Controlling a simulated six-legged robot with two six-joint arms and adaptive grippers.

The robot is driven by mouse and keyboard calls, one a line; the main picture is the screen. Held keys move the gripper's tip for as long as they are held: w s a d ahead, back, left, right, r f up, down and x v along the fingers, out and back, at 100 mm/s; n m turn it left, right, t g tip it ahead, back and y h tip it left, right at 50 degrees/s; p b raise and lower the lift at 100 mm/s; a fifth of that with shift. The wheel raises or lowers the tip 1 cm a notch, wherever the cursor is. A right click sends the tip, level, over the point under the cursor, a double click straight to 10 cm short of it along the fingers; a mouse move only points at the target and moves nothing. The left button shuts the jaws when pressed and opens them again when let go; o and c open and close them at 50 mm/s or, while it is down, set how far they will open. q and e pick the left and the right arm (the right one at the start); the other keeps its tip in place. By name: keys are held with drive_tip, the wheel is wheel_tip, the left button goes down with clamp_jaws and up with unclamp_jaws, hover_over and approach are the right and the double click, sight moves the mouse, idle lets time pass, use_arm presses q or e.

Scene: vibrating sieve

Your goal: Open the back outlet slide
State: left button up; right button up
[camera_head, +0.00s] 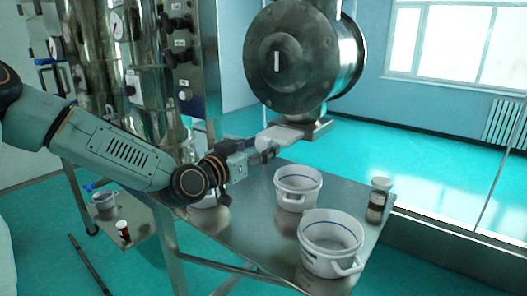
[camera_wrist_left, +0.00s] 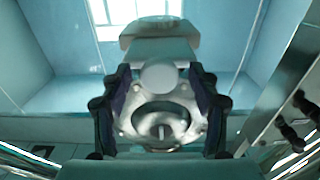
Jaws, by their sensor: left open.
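The back outlet slide is a pale plate (camera_head: 277,135) sticking out to the left from the metal outlet (camera_head: 316,127) under the big round drum (camera_head: 300,58). My left gripper (camera_head: 267,148) is at the plate's near left end. In the left wrist view the pale plate (camera_wrist_left: 160,50) lies straight ahead, with its end at the fingertips of my open left gripper (camera_wrist_left: 160,76), one finger on each side. I cannot tell whether the fingers touch it. My right gripper is not in view.
A lidded jar (camera_head: 378,199) stands at the table's right edge. A control panel with knobs (camera_head: 187,60) is behind my left arm.

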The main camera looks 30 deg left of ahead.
use_arm(q)
drive_tip(key=shift+w, duration=0.45)
drive_tip(key=shift+w+d+r+b, duration=0.1)
drive_tip(key=shift+w+b, duration=0.2)
drive_tip(key=shift+w, duration=0.1)
drive_tip(key=shift+c, duration=1.4)
clamp_jaws()
